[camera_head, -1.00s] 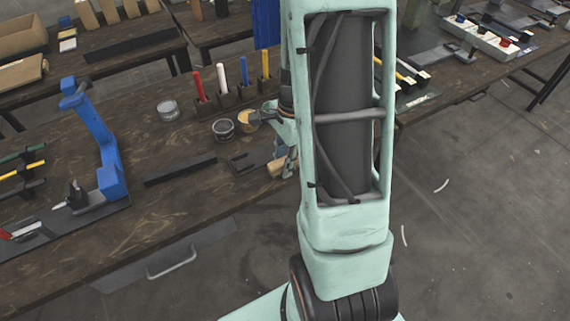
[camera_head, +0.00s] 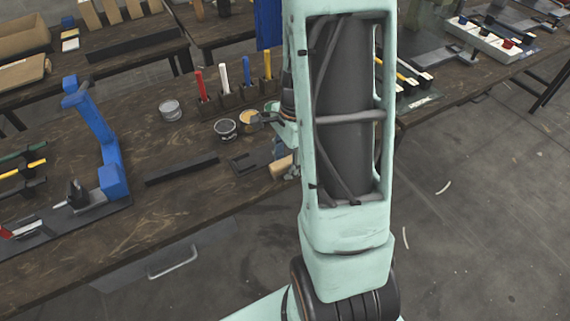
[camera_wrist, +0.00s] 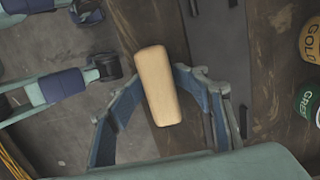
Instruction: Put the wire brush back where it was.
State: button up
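The wire brush shows as a pale tan wooden block (camera_wrist: 158,86) in the wrist view. Its bristles are hidden from sight. My gripper (camera_wrist: 159,76) has its two blue-grey fingers on either side of the block, their tips against its long sides. In the head view the block (camera_head: 282,167) is by the bench's front edge, partly behind my arm, with my gripper (camera_head: 280,150) around it. A flat dark bracket (camera_head: 243,163) lies on the bench just left of the block. I cannot tell how high the block is above the bench.
A gold tin (camera_head: 249,121), a green tin (camera_head: 271,107) and a dark tin (camera_head: 224,129) stand behind the bracket. Coloured markers stand in holders (camera_head: 227,98) farther back. A black bar (camera_head: 181,170) and a blue press (camera_head: 101,135) are to the left.

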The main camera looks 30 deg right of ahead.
aim_at(290, 158)
jog(key=shift+s, duration=0.15)
notch_tip(290, 158, up, 13)
jog(key=d+p, duration=0.1)
jog(key=p, duration=0.1)
jog(key=shift+d, duration=0.3)
jog(key=shift+w, duration=0.25)
